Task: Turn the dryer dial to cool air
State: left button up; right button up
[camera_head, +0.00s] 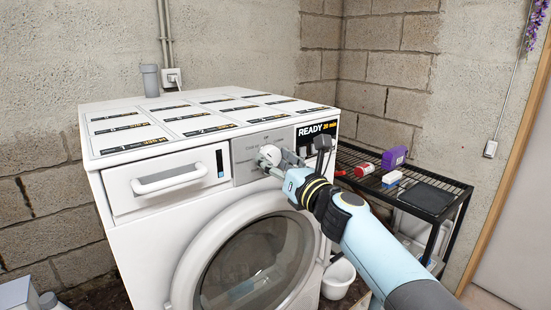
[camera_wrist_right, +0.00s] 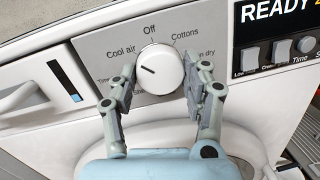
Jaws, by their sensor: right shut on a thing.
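The white round dial (camera_wrist_right: 166,67) sits on the dryer's grey panel in the right wrist view. Its dark mark points up and left, about toward the printed "Cool air" label (camera_wrist_right: 121,48). "Off" is above it and "Cottons" is at the upper right. The dial also shows in the head view (camera_head: 268,154), partly covered by my fingers. My right gripper (camera_head: 283,161) is shut on the dial, with one finger on either side of it in the right wrist view (camera_wrist_right: 162,84). My left gripper is not in view.
The white dryer (camera_head: 135,205) has a drawer handle (camera_head: 170,180) left of the dial and a round door (camera_head: 255,265) below. A black display reading "READY" (camera_head: 313,130) is to the right. A wire shelf (camera_head: 455,187) with bottles and boxes stands further right.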

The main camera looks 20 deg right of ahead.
jog(key=shift+f, duration=0.15)
jog(key=o, duration=1.2)
jog(key=shift+c, duration=0.2)
jog(key=v, duration=1.2)
